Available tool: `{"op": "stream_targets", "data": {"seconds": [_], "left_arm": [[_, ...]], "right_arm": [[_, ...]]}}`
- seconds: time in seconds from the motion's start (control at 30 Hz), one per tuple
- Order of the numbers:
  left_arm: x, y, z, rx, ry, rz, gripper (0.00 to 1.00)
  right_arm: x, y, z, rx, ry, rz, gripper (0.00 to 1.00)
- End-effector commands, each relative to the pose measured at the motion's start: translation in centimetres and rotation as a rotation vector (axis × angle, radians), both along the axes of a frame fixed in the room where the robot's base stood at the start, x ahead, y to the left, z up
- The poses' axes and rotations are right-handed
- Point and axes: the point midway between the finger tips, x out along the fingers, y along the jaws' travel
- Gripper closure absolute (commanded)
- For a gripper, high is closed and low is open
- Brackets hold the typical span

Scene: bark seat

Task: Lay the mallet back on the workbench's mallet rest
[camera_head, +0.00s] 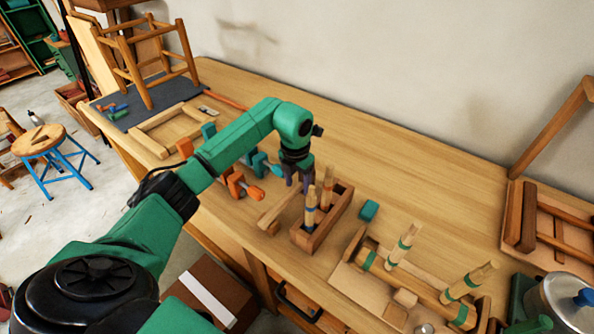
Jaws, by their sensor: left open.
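My left gripper (299,182) reaches in from the left over the middle of the workbench (390,165). Its dark fingers point down and are open, just behind a wooden box (338,222) with upright pegs. A pale wooden piece (278,207), which may be the mallet, lies slantwise left of that box, with its far end close below the fingers. A small wooden block at its near end may be part of the mallet rest; I cannot tell which. My right gripper is not in view.
Orange and teal clamps (240,187) lie left of the gripper. A teal block (369,210) lies right of the box. A wooden assembly with green-banded rods (415,285) is at front right. A stool frame (145,60) stands at the back left. The bench's back middle is clear.

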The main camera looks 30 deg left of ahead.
Motion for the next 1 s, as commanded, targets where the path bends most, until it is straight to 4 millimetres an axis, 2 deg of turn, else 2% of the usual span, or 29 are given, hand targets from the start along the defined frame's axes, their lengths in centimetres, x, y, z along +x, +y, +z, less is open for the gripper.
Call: {"op": "stream_targets", "data": {"seconds": [0.17, 0.43, 0.5, 0.67, 1.0], "left_arm": [[-0.1, 0.1, 3.2, 0.002, -0.007, -0.001, 0.38], [-0.6, 0.1, 10.7, 0.000, -0.007, 0.000, 0.38], [-0.7, 0.2, 12.4, 0.002, -0.006, 0.001, 0.38], [-0.9, 0.2, 13.9, 0.001, -0.003, 0.000, 0.38], [-0.9, 0.1, 13.9, 0.001, -0.002, 0.000, 0.38]], "right_arm": [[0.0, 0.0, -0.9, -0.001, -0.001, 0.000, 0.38], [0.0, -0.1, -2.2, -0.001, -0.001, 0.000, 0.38], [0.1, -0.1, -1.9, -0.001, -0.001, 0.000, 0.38], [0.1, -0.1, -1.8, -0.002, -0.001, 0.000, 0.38], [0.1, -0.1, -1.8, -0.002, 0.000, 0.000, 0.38]]}}
